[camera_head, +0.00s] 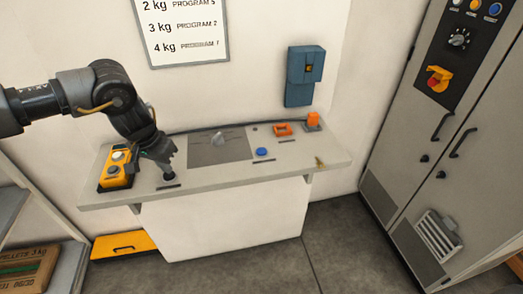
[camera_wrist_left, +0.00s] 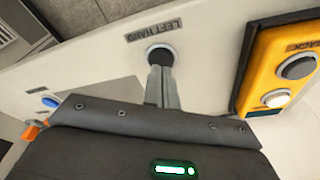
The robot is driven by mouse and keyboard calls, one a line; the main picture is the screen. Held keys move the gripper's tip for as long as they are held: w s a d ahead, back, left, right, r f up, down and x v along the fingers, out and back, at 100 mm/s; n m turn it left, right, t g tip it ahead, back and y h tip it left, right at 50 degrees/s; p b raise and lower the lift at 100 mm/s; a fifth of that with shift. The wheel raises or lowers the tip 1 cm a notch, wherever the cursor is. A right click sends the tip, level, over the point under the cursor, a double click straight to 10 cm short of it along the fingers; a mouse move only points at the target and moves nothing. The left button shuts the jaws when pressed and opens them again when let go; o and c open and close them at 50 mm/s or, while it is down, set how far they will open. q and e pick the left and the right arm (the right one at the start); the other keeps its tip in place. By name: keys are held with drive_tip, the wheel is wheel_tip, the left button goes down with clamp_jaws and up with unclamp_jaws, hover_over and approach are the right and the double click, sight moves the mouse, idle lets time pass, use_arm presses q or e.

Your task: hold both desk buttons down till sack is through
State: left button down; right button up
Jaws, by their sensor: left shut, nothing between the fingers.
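The desk (camera_head: 230,180) stands against the wall. My left gripper (camera_head: 168,166) points down at its left part, fingers shut and empty. In the left wrist view the shut fingertips (camera_wrist_left: 160,70) are at the dark round button (camera_wrist_left: 160,52) labelled LEFT HAND. They overlap its edge; whether they press it I cannot tell. In the head view the gripper mostly covers this button. A blue button (camera_head: 262,152) sits right of the desk's middle; its label is too small to read. I cannot make out a right-hand button for certain. No sack and no right gripper show.
A yellow box with round buttons (camera_head: 117,168) is close left of my gripper. A grey panel with a lever (camera_head: 218,146), orange parts (camera_head: 283,129) and a small brassy item (camera_head: 319,162) are further right. A grey cabinet (camera_head: 440,130) stands at the right.

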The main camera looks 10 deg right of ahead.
drive_tip(key=shift+f, duration=0.3)
idle(0.5)
drive_tip(key=shift+a+r, duration=0.15)
drive_tip(key=shift+r, duration=0.25)
